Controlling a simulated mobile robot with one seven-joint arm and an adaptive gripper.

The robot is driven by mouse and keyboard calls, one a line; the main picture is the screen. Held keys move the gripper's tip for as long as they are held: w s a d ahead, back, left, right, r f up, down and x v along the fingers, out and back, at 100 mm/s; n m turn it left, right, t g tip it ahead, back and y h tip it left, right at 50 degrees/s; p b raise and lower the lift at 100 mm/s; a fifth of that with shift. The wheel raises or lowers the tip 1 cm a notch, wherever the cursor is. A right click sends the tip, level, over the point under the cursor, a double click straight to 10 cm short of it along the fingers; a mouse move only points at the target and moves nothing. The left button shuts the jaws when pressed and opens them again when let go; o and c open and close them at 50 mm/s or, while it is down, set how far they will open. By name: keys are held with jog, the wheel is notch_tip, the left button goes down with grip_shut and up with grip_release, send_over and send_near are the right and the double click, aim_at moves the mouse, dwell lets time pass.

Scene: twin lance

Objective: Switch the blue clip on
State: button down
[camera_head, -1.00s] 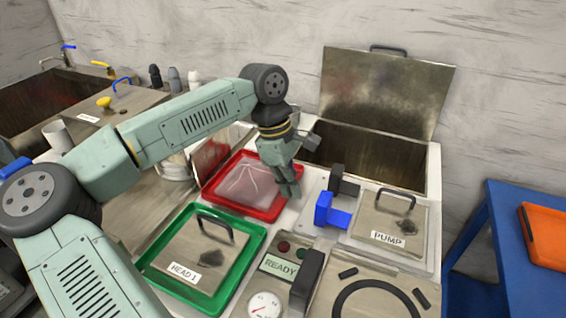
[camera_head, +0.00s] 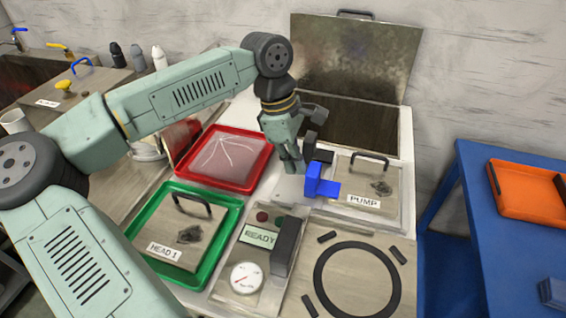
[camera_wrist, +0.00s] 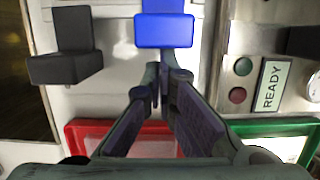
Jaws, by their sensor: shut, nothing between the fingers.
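The blue clip (camera_head: 318,186) stands on the white worktop, left of the lid marked PUMP. It has an upright block and a flat part reaching right. In the wrist view the blue clip (camera_wrist: 165,28) is at the top centre, just beyond my fingertips. My gripper (camera_head: 294,168) is shut and empty, pointing down just left of the clip. In the wrist view my gripper (camera_wrist: 162,75) has its fingertips together, close to the clip's near face. I cannot tell whether they touch it.
A black clip (camera_head: 317,150) stands behind the blue one. A red tray (camera_head: 252,182) and a green tray (camera_head: 222,243) lie to the left. The READY panel (camera_head: 257,238) with a black lever (camera_head: 286,248) is in front. An open metal bin (camera_head: 350,125) is behind.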

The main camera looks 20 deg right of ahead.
jog(key=shift+r, duration=0.15)
jog(key=v, duration=1.2)
